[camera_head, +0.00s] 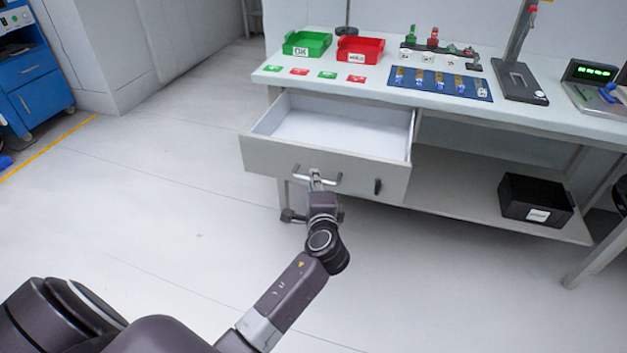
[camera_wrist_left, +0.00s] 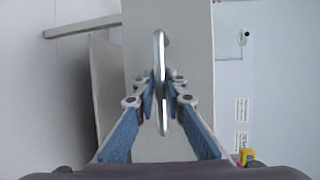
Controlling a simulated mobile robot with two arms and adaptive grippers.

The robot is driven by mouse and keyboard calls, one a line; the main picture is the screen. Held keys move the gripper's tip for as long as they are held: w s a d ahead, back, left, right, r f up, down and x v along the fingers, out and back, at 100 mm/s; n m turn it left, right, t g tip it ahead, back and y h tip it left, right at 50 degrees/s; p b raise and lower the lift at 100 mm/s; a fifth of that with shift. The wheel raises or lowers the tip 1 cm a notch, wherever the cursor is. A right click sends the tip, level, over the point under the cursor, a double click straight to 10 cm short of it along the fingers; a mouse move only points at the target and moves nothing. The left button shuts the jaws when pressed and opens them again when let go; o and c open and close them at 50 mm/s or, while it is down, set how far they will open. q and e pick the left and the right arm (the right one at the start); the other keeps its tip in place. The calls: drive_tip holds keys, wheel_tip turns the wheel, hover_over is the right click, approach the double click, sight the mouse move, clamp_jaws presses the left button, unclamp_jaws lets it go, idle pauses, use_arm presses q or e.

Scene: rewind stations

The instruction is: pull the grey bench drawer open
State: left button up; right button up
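The grey bench drawer (camera_head: 266,157) stands pulled out from under the bench top, and its pale interior (camera_head: 340,128) shows empty. Its bar handle (camera_head: 333,180) is on the front panel. My left gripper (camera_head: 317,180) is at this handle, with the arm reaching in from below. In the left wrist view, the fingers of my left gripper (camera_wrist_left: 160,98) are closed in on both sides of the shiny handle bar (camera_wrist_left: 159,60), with the blue-padded fingers against it or very close. My right gripper is not in view.
The bench top (camera_head: 400,97) carries a green bin (camera_head: 307,44), a red bin (camera_head: 360,50), a blue mat (camera_head: 398,84) and a stand (camera_head: 518,82). A black box (camera_head: 536,200) sits on the lower shelf (camera_head: 450,190). The floor left of the drawer is clear.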

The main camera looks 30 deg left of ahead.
use_arm(q)
drive_tip(key=o, duration=0.3)
drive_tip(key=v, duration=1.2)
drive_tip(key=shift+d+r, duration=0.1)
drive_tip(key=shift+w, duration=0.1)
